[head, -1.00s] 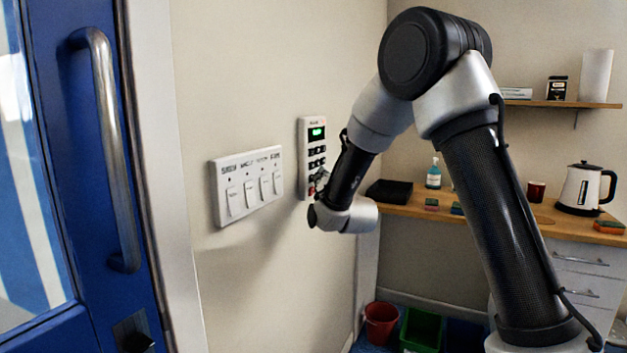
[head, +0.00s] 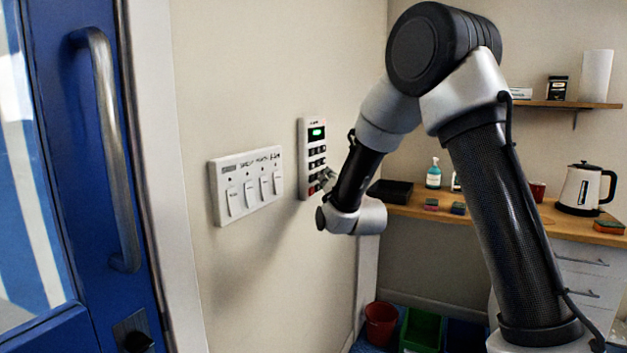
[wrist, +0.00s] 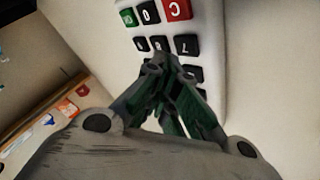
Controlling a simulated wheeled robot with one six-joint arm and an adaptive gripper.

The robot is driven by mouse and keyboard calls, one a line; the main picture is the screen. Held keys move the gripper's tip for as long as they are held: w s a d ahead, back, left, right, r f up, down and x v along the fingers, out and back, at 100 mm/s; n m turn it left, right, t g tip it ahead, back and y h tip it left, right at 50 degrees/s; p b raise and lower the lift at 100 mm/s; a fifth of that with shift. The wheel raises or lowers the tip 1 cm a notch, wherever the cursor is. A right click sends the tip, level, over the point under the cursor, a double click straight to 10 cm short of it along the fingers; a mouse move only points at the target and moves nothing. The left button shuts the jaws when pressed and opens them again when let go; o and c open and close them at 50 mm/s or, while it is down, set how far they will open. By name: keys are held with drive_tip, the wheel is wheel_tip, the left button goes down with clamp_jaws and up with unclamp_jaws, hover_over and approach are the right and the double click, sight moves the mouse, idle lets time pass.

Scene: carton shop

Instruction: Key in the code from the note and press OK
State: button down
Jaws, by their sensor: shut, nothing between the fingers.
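The keypad (head: 313,158) is a narrow white panel on the wall with a lit green display (head: 316,133) at its top and rows of dark keys below. In the wrist view the keypad (wrist: 211,50) appears upside down. Its red C key (wrist: 177,9), black 0 key (wrist: 149,11) and green key (wrist: 129,17) show at the top edge, with black digit keys such as 7 (wrist: 186,45) below them. My gripper (wrist: 168,62) is shut and empty, its tips in front of the digit keys, hiding some. Contact cannot be told. No note is readable.
A white switch panel (head: 247,184) is on the wall left of the keypad. A blue door (head: 85,190) with a metal handle (head: 112,150) is further left. A wooden counter (head: 400,204) with a black tray (head: 391,190) and a kettle (head: 580,188) stands at right.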

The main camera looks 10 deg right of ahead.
drive_tip(key=s+d, duration=0.1)
drive_tip(key=d, duration=0.1)
drive_tip(key=s+d, duration=0.1)
drive_tip(key=shift+s+d, duration=0.35)
drive_tip(key=shift+d, duration=0.1)
idle(1.7)
